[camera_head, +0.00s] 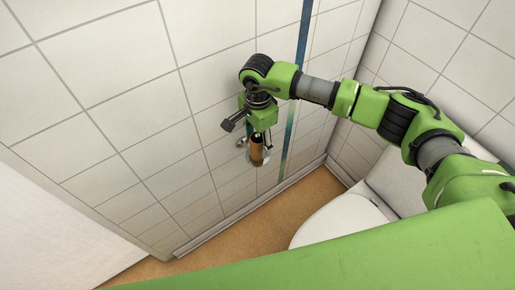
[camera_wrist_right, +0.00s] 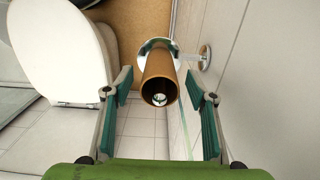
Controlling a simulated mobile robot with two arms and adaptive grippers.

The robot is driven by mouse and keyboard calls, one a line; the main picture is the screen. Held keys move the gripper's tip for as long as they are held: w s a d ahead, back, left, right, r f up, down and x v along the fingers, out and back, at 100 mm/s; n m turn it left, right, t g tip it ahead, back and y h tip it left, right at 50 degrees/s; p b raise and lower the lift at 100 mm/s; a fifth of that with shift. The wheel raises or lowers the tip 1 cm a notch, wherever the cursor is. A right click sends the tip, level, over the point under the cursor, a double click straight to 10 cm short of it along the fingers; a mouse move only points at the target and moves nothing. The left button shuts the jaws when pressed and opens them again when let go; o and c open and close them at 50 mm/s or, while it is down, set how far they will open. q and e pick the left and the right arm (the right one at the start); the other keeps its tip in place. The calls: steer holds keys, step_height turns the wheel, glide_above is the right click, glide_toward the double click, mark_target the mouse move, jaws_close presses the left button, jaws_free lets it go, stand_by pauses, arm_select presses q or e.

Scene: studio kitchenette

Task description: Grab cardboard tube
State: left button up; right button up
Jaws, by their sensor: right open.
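The cardboard tube (camera_head: 256,151) is a brown, hollow cylinder beside the tiled wall. In the right wrist view the tube (camera_wrist_right: 159,78) shows its open end towards the camera, with something shiny inside it. A round chrome plate (camera_wrist_right: 150,47) lies behind its far end. My right gripper (camera_head: 256,143) points down at the tube. In the right wrist view its two teal-padded fingers (camera_wrist_right: 159,84) are spread on either side of the tube, with a visible gap on each side. My left gripper is in neither view.
A chrome wall mount (camera_wrist_right: 204,57) joins the holder to the tiled wall (camera_head: 130,90), close beside my right gripper. A white toilet (camera_head: 345,220) stands to the right in the head view. Brown floor (camera_head: 260,228) lies open between the wall and toilet.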

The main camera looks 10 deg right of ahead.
mark_target(257, 149)
step_height(257, 149, down, 4)
steer(key=shift+f+b, duration=0.2)
steer(key=shift+b, duration=0.6)
steer(key=shift+r, duration=0.1)
steer(key=shift+c, duration=0.4)
steer(key=c, duration=0.7)
steer(key=shift+r, duration=0.1)
